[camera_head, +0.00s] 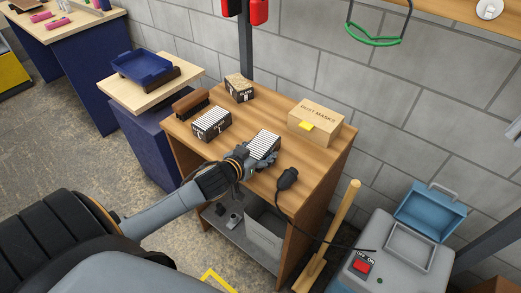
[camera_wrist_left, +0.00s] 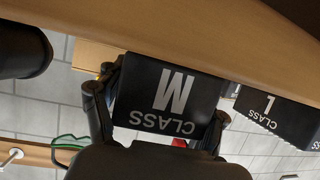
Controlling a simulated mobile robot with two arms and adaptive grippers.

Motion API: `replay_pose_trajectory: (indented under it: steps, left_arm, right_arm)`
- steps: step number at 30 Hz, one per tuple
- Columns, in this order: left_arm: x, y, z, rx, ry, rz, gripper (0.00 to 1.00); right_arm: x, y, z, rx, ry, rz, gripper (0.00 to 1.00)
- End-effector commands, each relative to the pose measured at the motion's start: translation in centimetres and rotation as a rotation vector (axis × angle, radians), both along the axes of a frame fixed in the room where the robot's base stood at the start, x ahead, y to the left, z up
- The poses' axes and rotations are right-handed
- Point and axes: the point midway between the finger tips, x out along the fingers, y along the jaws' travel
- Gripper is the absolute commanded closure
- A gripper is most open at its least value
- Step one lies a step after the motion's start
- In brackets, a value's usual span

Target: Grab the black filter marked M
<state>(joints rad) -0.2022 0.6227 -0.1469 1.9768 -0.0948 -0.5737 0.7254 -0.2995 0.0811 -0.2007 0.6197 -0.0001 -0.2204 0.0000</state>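The black filter marked M (camera_wrist_left: 168,95) has "CLASS M" on its face, upside down in the left wrist view. In the head view it is the box with a white pleated top (camera_head: 265,141) near the wooden table's front edge. My left gripper (camera_head: 262,160) is at its front side. In the left wrist view the gripper's fingers (camera_wrist_left: 160,110) are spread on either side of the filter. I cannot tell whether both press on it. The filter seems to stand on the table. My right gripper is not in view.
Another black pleated filter (camera_head: 211,124) stands to the left, and a further black-labelled box (camera_head: 239,88) behind. A cardboard dust-mask box (camera_head: 315,121) stands back right. A black hose end (camera_head: 288,178) lies at the right front. The table (camera_head: 184,137) has bare wood between the boxes.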

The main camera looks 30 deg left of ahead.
Motion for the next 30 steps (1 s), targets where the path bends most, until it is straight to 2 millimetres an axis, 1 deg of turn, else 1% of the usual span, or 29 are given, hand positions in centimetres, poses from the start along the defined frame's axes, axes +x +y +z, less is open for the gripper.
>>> replay_pose_trajectory:
  steps: [1, 3, 16, 20, 23, 26, 27, 29, 30]
  left_arm:
    - [0.0, 0.0, -0.1, 0.0, 0.001, 0.0, 0.54]
    - [0.0, 0.0, -0.1, 0.0, 0.002, 0.0, 0.67]
    - [0.0, 0.0, -0.1, 0.0, 0.002, 0.0, 0.69]
    - [0.0, 0.0, 0.3, 0.001, 0.001, 0.001, 0.69]
    - [0.0, 0.1, 1.1, 0.001, 0.0, 0.001, 0.69]
    - [0.0, 0.1, 2.5, 0.001, -0.003, 0.0, 0.69]
    - [0.0, 0.0, 3.3, 0.002, -0.004, -0.002, 0.69]
    - [-0.6, 0.8, 4.1, 0.004, 0.0, 0.0, 0.69]
    - [-1.0, 1.3, 4.9, 0.006, 0.0, -0.001, 0.69]
  right_arm:
    - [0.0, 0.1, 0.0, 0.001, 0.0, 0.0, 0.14]
    - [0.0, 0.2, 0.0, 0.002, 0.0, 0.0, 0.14]
    - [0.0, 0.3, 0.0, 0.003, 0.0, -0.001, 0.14]
    - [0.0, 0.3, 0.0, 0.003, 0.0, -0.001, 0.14]
    - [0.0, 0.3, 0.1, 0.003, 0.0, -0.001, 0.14]
    - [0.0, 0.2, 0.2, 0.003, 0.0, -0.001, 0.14]
    - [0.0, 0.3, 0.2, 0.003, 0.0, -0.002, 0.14]
    - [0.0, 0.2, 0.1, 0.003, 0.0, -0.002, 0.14]
    - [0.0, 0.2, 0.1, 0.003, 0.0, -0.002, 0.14]
